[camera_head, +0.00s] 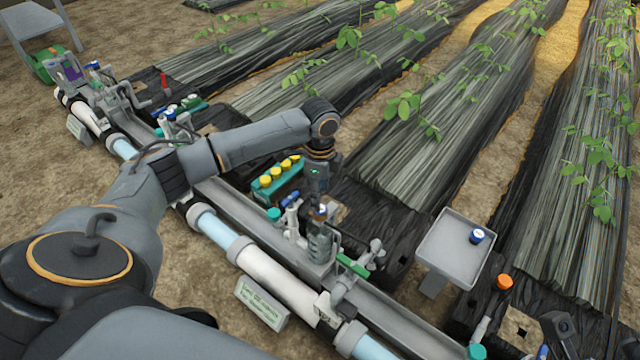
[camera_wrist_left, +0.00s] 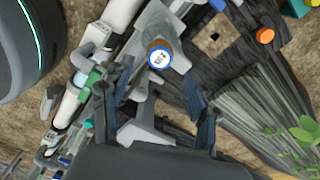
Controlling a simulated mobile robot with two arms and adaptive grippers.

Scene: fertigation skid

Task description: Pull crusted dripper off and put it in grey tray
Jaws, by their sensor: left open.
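The crusted dripper (camera_head: 320,212) has a blue-ringed white cap and a brown side. It stands on the rail fitting, above a grey ribbed part. In the left wrist view the same dripper (camera_wrist_left: 160,56) shows its round label facing the camera. My left gripper (camera_head: 319,190) points down just above it in the head view. In the wrist view its two dark fingers (camera_wrist_left: 157,85) are spread apart, and the dripper shows just beyond the gap between them. The grey tray (camera_head: 440,262) stands to the right of the gripper, with a blue-and-white capped piece (camera_head: 478,236) in it.
A teal holder with yellow caps (camera_head: 277,180) is behind my left forearm. A grey valve (camera_head: 345,285) with a green part stands on the rail between gripper and tray. A white pipe (camera_head: 275,282) runs in front. An orange cap (camera_head: 504,282) is right of the tray.

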